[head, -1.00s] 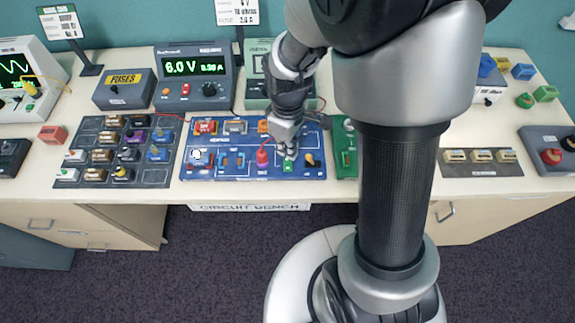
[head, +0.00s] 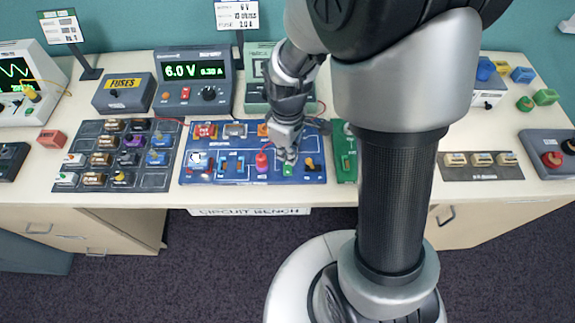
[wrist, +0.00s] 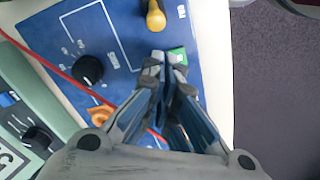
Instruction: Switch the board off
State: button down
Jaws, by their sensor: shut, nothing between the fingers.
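The blue circuit board (head: 228,169) lies on the bench in front of the power supply. It carries a green rocker or button (head: 287,170) near its front edge, which shows in the wrist view (wrist: 178,56) right beside my fingertips. My gripper (head: 288,155) points down over the right part of the board. In the wrist view my gripper (wrist: 164,60) is shut and empty, its tips at the green part's edge; whether they touch it I cannot tell. A yellow-orange lever (wrist: 156,15) and a black knob (wrist: 88,69) are on the board near the tips.
The power supply (head: 193,79) reads 6.0 V. A red lead (wrist: 50,66) crosses the board. A tray of parts (head: 118,155) lies left of the board, and a green module (head: 344,160) stands close on its right. The floor in front is clear.

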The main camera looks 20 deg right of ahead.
jog(key=shift+f+b, duration=0.8)
jog(key=shift+f, duration=0.3)
dwell(0.9)
notch_tip(320, 180, up, 7)
jog(key=p, duration=0.6)
dwell(0.7)
jog(key=s+r+m+t, duration=0.2)
jog(key=s+r+m, duration=0.2)
jog(key=s+r, duration=0.3)
jog(key=s+r+m+t, duration=0.2)
jog(key=s+r+m, duration=0.2)
jog(key=s+r, duration=0.4)
notch_tip(320, 180, up, 5)
jog(key=shift+r+t, duration=0.1)
jog(key=shift+t, duration=0.2)
jog(key=c, duration=2.4)
grip_release()
